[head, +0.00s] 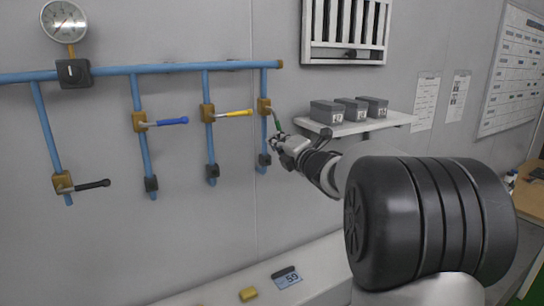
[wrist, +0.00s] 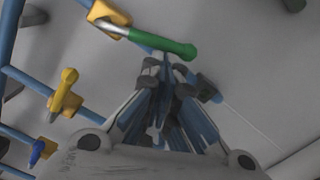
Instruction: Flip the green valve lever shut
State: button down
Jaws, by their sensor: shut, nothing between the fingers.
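The green valve lever (head: 277,123) is on the rightmost vertical blue pipe, at a brass valve body (head: 264,105). In the head view it slants down to the right from the valve, partly hidden near my gripper. In the wrist view the green lever (wrist: 165,44) extends right from its brass body (wrist: 108,17), just beyond my fingertips. My gripper (head: 276,141) is shut and empty, its tips (wrist: 163,68) close to the lever's grip. I cannot tell whether they touch it.
Yellow (head: 234,113), blue (head: 168,122) and black (head: 92,185) levers stick out right from their valves. A shelf (head: 352,124) with grey boxes (head: 349,109) is right of my gripper. A ledge (head: 220,286) runs below. The wall between pipes and ledge is clear.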

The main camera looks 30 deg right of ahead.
jog(key=d+r+n+y+b, duration=0.1)
jog(key=d+r+n+b, duration=0.4)
jog(key=n, duration=0.9)
jog(key=shift+w+d+b, duration=0.15)
jog(key=shift+d+b, duration=1.25)
jog(key=shift+b, duration=0.15)
